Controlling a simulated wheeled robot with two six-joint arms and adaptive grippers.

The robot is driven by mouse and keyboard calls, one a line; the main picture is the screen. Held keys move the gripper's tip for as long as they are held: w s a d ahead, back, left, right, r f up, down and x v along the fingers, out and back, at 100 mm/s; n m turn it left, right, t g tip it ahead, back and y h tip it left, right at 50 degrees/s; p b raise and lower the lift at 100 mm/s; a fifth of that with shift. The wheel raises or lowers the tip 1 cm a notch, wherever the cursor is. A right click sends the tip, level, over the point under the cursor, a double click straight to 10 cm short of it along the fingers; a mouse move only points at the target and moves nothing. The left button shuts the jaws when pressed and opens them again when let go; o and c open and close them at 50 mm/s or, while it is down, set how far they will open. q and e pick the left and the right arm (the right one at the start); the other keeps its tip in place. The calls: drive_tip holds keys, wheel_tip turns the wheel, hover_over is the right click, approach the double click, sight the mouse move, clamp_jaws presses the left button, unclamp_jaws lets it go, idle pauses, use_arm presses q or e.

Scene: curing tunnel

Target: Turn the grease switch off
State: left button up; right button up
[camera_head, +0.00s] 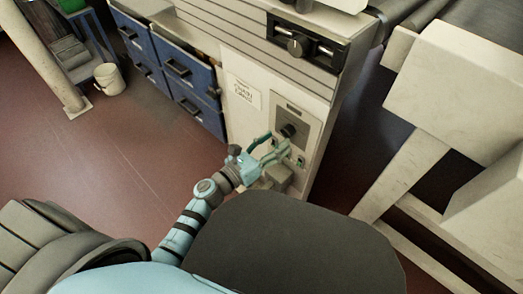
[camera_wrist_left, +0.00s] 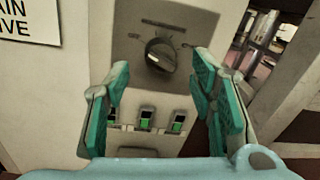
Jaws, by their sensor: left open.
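A grey panel (camera_head: 293,112) on the white cabinet carries a dark rotary knob (camera_head: 288,130). The knob also shows in the left wrist view (camera_wrist_left: 160,54), with small marks around it that I cannot read. Below it is a row of small switches with green faces (camera_wrist_left: 146,119); the leftmost is partly hidden by a finger. I cannot tell from any label which control is the grease switch. My left gripper (camera_head: 271,149) is open in front of the panel, its teal fingers (camera_wrist_left: 162,80) on either side of the view below the knob, holding nothing. My right gripper is not in view.
A sign (camera_head: 243,92) is on the cabinet to the left of the panel. A second black knob (camera_head: 297,46) sits on the upper control strip. Blue drawers (camera_head: 193,108) stand left, and a beige machine frame (camera_head: 455,90) stands right. Open red floor lies left, with a white bucket (camera_head: 109,79).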

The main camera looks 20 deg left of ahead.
use_arm(q)
drive_tip(key=v, duration=0.8)
drive_tip(key=shift+s, duration=0.2)
drive_tip(key=shift+a, duration=0.1)
